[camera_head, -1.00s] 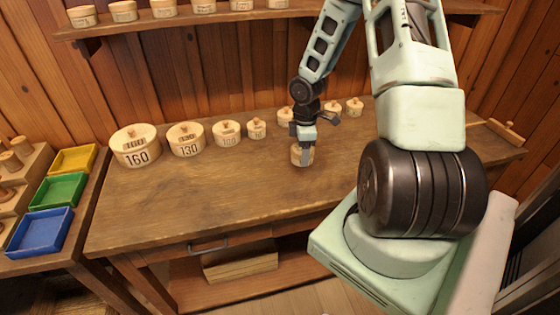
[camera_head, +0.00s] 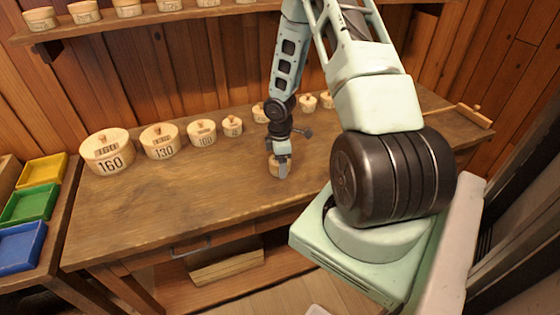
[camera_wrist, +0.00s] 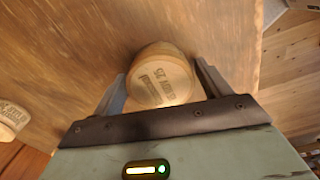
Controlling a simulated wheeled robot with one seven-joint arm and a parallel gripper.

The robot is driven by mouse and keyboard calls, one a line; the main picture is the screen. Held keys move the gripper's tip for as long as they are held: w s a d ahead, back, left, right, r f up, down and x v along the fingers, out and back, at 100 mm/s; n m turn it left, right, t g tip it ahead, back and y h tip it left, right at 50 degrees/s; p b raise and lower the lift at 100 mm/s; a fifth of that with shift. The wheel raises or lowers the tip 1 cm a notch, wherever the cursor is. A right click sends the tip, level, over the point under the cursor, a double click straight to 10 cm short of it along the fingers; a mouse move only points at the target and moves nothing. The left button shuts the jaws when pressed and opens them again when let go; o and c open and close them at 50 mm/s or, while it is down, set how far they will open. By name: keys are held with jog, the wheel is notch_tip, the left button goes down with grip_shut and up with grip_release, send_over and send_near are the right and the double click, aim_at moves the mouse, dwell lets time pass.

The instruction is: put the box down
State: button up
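A small round wooden box (camera_head: 273,168) is at my gripper (camera_head: 282,168), over the middle of the workbench (camera_head: 200,190). In the wrist view the box (camera_wrist: 161,78) has a pale round top with dark lettering, upside down in that picture and hard to read. The two fingers of my gripper (camera_wrist: 162,80) lie close against its left and right sides, with no clear gap. I cannot tell whether the underside of the box touches the bench top.
Round boxes stand in a row at the back of the bench: 160 (camera_head: 107,152), 130 (camera_head: 160,142), 100 (camera_head: 202,133) and smaller ones. Yellow, green and blue trays (camera_head: 22,245) are at left. The bench's front left is clear. A shelf (camera_head: 150,20) hangs above.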

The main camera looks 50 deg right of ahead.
jog(key=shift+o, duration=0.3)
notch_tip(320, 180, up, 12)
jog(key=w+a+r, duration=0.2)
jog(key=a+r, duration=0.3)
jog(key=a, duration=0.6)
jog(key=s+a+r, duration=0.1)
jog(key=a+r, duration=0.2)
jog(key=a, duration=0.4)
jog(key=s+a+r, duration=0.2)
jog(key=a, duration=0.5)
jog(key=s+a+r, duration=0.3)
jog(key=s+a, duration=0.5)
jog(key=s+a+r+m, duration=0.1)
jog(key=s+a+r, duration=0.2)
jog(key=s+a, duration=0.4)
jog(key=shift+s+a+m+y+p, duration=0.3)
jog(key=shift+s+a, duration=0.05)
jog(key=shift+s, duration=0.2)
jog(key=shift+f, duration=0.15)
